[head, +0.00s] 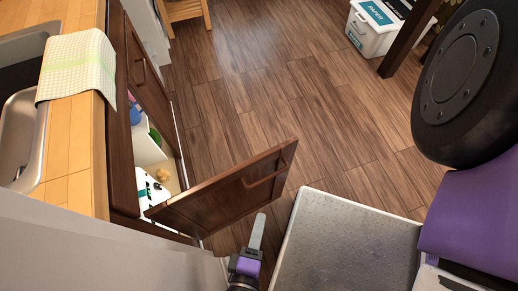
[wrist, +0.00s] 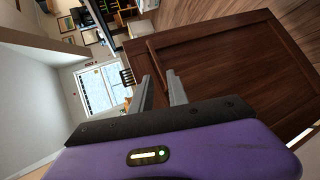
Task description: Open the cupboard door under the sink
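The dark brown cupboard door (head: 215,198) under the sink stands swung wide open over the floor. Its bar handle (head: 266,173) is on the outer face near the free edge. In the wrist view the door panel (wrist: 225,70) fills the right side, and the brown handle (wrist: 155,62) shows beyond the fingertips. My gripper (head: 259,222) is on the outer side of the door, below the handle in the head view. In the wrist view my gripper's fingers (wrist: 160,74) are apart, with nothing visibly held. In the head view one finger hides the other.
Inside the cupboard are a white box (head: 150,190) and a small yellowish item (head: 163,175). A checked towel (head: 78,65) lies on the counter by the sink (head: 20,140). A white paper bin (head: 375,28) stands at the back right. The wooden floor (head: 285,95) beyond the door is clear.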

